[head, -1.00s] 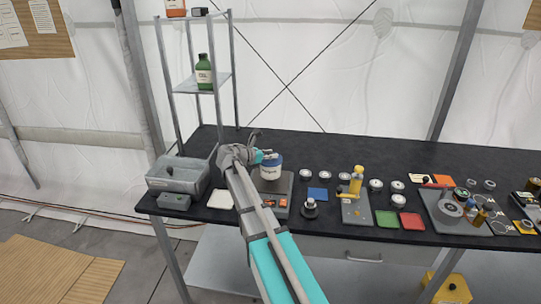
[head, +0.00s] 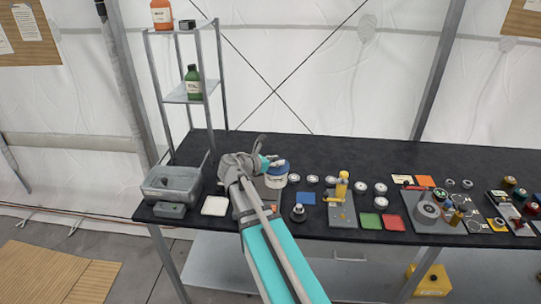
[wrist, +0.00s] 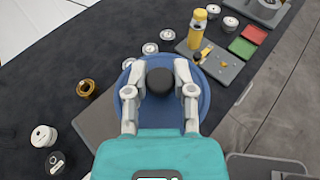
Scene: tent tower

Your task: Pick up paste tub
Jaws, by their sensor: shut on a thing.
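The paste tub (head: 276,178) is a white tub with a blue lid, seen in the head view near the left part of the black table. In the wrist view its round blue lid (wrist: 202,104) with a dark knob (wrist: 160,82) lies between my fingers. My gripper (wrist: 160,88) is shut on the knob, one finger on each side. In the head view my gripper (head: 265,163) is at the tub's upper left. The tub's body is hidden under the lid in the wrist view.
A grey metal box (head: 172,183) and a white pad (head: 215,206) are to the left. A yellow bottle (head: 342,186) stands on a grey plate to the right, among small white-rimmed discs (head: 360,187). A shelf rack (head: 188,92) rises behind at left.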

